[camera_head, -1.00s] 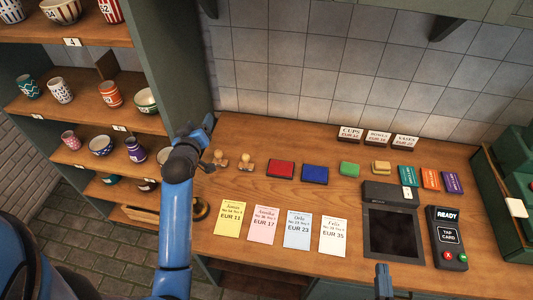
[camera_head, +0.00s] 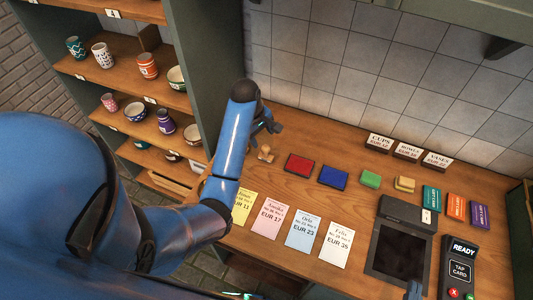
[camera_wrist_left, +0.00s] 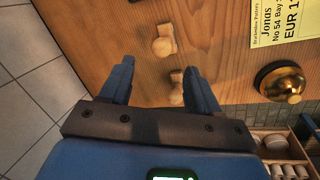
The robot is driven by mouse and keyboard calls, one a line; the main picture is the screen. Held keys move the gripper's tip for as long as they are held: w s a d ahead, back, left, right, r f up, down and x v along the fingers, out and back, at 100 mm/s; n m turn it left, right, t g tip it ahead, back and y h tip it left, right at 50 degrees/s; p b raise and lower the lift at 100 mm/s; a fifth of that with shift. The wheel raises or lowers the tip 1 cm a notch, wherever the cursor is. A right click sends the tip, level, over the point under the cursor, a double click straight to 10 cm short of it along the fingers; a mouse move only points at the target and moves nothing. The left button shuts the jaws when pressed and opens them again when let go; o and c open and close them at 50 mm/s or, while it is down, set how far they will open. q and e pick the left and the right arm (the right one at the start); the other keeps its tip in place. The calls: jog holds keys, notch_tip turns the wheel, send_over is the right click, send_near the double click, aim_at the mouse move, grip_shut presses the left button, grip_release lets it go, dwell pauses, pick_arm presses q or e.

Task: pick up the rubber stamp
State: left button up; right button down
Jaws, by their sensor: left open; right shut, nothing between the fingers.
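Two wooden rubber stamps stand on the table. One stamp (camera_head: 265,153) shows in the head view just right of my left arm; the other is hidden there. In the left wrist view, one stamp (camera_wrist_left: 164,42) lies beyond the fingertips and the other (camera_wrist_left: 176,94) shows between the fingers, near the right-hand one. My left gripper (camera_wrist_left: 158,68) is open and empty above the table; in the head view it is partly hidden by its arm (camera_head: 268,124). My right gripper (camera_head: 415,291) shows only at its tip, at the bottom edge over the dark screen, shut.
Red (camera_head: 300,165) and blue (camera_head: 333,178) ink pads lie right of the stamps. Price slips (camera_head: 304,232) lie in front. The shelf (camera_head: 190,95) stands left.

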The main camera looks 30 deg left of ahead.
aim_at(265, 147)
pick_arm(q)
jog(key=x, duration=0.4)
jog(key=shift+w+d, duration=0.15)
jog(key=shift+f+p, duration=0.65)
jog(key=p+x, duration=0.1)
jog(key=x, duration=0.2)
jog(key=shift+a, duration=0.25)
jog(key=shift+f, duration=0.65)
jog(key=c, duration=1.1)
jog(key=shift+r, duration=0.15)
